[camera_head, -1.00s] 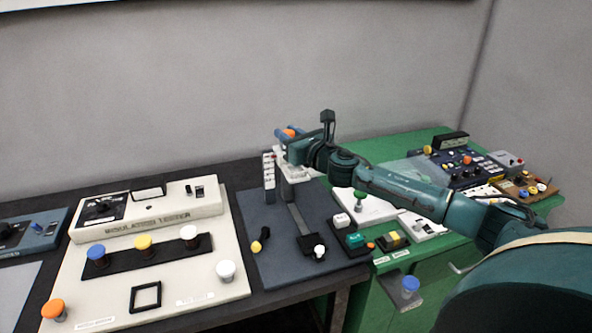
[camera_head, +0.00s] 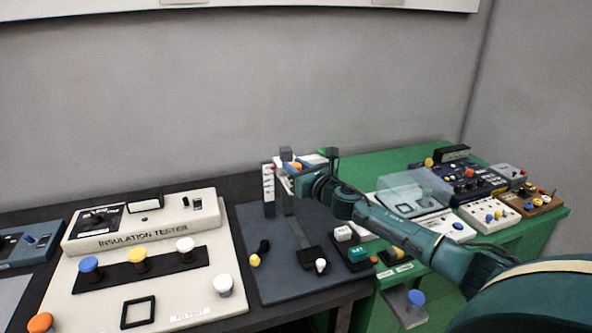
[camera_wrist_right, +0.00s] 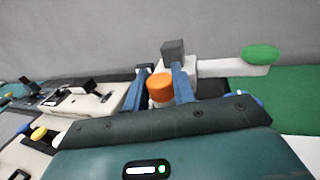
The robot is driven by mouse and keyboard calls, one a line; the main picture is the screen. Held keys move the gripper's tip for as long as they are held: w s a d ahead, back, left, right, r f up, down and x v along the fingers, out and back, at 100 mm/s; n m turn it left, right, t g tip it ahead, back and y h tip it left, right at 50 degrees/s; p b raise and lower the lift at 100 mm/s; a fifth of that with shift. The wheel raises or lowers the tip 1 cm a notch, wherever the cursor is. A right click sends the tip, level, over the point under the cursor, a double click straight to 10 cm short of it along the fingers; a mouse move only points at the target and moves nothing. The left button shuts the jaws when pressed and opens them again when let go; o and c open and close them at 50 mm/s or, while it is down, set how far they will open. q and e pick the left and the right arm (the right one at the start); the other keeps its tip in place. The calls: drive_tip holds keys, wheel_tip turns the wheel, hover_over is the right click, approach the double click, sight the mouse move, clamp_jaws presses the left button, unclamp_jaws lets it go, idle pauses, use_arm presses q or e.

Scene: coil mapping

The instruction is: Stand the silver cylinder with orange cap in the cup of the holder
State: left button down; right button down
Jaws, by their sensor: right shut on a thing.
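My right gripper (camera_head: 291,165) is shut on the silver cylinder, whose orange cap (camera_head: 297,165) shows between the fingers. In the right wrist view the orange cap (camera_wrist_right: 160,86) sits between the two blue fingers (camera_wrist_right: 160,72); the cylinder's body is mostly hidden. The gripper is over the back of the dark grey base plate (camera_head: 275,270), beside an upright post with a marked white face (camera_head: 268,188). A grey block (camera_wrist_right: 173,50) stands just beyond the fingers. I cannot make out the holder's cup; the gripper may cover it. My left gripper is not in view.
The cream insulation tester (camera_head: 215,260), with several capped cylinders, is at left; another orange cap (camera_head: 40,322) is at its front corner. The green table (camera_head: 395,162) at right holds a clear cover and control boxes. A green cap (camera_wrist_right: 261,53) lies beyond the gripper.

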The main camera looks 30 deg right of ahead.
drive_tip(key=shift+f, duration=0.1)
drive_tip(key=c, duration=1.2)
unclamp_jaws()
drive_tip(key=shift+o, duration=0.2)
drive_tip(key=shift+r, duration=0.25)
drive_tip(key=shift+s+f, duration=0.15)
drive_tip(key=shift+s, duration=0.2)
drive_tip(key=s+b, duration=0.2)
drive_tip(key=s, duration=0.9)
drive_tip(key=shift+s, duration=0.2)
